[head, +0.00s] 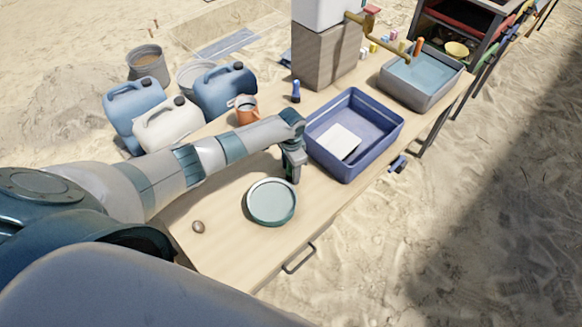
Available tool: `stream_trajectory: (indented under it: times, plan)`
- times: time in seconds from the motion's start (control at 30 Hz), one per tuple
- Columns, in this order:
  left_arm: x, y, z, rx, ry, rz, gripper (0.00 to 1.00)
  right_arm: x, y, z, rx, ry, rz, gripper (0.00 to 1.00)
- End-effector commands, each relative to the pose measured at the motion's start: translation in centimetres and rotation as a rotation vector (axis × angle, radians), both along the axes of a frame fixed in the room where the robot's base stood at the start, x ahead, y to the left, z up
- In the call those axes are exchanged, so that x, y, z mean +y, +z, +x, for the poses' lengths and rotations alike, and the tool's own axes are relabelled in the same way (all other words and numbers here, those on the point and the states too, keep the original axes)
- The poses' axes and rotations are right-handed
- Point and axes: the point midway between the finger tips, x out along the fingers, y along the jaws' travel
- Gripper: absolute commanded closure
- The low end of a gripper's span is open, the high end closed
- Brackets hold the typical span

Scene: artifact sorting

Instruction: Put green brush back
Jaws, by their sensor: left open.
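My left gripper (292,168) is open and points down over the table, between the blue bin and the round pale green dish (271,202). A small dark green bit shows at its fingertips; I cannot tell whether it is the green brush or part of the gripper. No green brush can be made out clearly elsewhere. A small blue upright object (296,91) stands on the table behind the gripper. My right gripper is not in view.
The blue bin (386,143) holds a white flat piece (339,142). A grey basin of water (420,99) stands farther right. An orange-and-grey jug (246,110) is behind my arm. A small brown stone (198,227) lies at the near left. The table's near right part (240,262) is clear.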

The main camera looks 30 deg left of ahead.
Motion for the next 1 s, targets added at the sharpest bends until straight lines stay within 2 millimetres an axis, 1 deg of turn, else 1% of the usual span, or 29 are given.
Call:
stream_trajectory:
  times: [0.1,0.17,0.37,0.8,0.9,1.0]
  plan:
    - [0.0,0.5,0.0,0.000,0.000,0.000,0.52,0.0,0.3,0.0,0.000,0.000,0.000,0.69]
    - [0.0,0.6,0.1,-0.001,0.000,-0.001,0.52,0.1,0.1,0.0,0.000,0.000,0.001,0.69]
    - [0.0,2.6,0.1,-0.002,0.000,0.000,0.52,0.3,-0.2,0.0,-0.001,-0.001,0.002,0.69]
    - [0.0,9.9,0.1,-0.002,-0.001,0.000,0.52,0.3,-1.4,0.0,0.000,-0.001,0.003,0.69]
    - [0.0,11.1,0.1,-0.002,0.000,0.000,0.52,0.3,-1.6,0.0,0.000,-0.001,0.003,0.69]
    - [0.0,11.9,0.1,-0.001,0.000,-0.001,0.52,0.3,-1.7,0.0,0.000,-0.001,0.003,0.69]
